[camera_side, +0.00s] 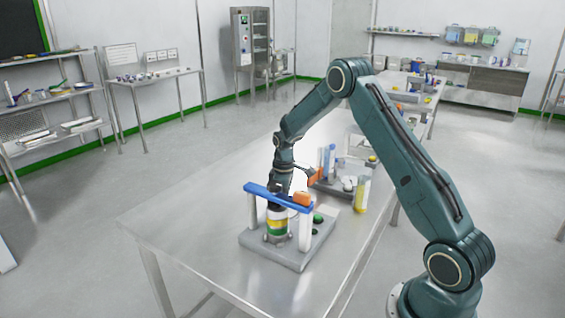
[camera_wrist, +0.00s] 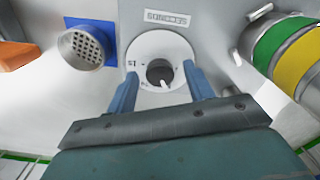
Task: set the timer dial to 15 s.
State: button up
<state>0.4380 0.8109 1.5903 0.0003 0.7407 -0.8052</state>
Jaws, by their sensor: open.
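The timer dial (camera_wrist: 158,40) shows in the wrist view as a round white face with a dark round knob (camera_wrist: 157,70) in its middle. A "SECONDS" label (camera_wrist: 167,18) sits beside it, upside down in this view. A "15" is printed at the face's left side; another mark lower down is too small to read. A short white mark shows at the knob's lower right edge, away from the 15. My gripper (camera_wrist: 160,76) is open, its blue fingers on either side of the knob; I cannot tell whether they touch it. In the side view the dial is hidden.
A blue crossbar (camera_side: 277,197) on white posts stands over the grey base (camera_side: 272,253). A green-and-yellow banded cylinder (camera_side: 276,222) is close by. A blue-rimmed grille (camera_wrist: 86,47) is left of the dial in the wrist view. The table's near left (camera_side: 180,220) is clear.

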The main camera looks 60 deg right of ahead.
jog(key=shift+c, duration=0.4)
jog(key=c, duration=0.9)
jog(key=shift+m, duration=0.4)
jog(key=m, duration=0.9)
jog(key=shift+m, duration=0.3)
jog(key=m, duration=1.3)
jog(key=shift+r, duration=0.1)
jog(key=shift+m, duration=0.4)
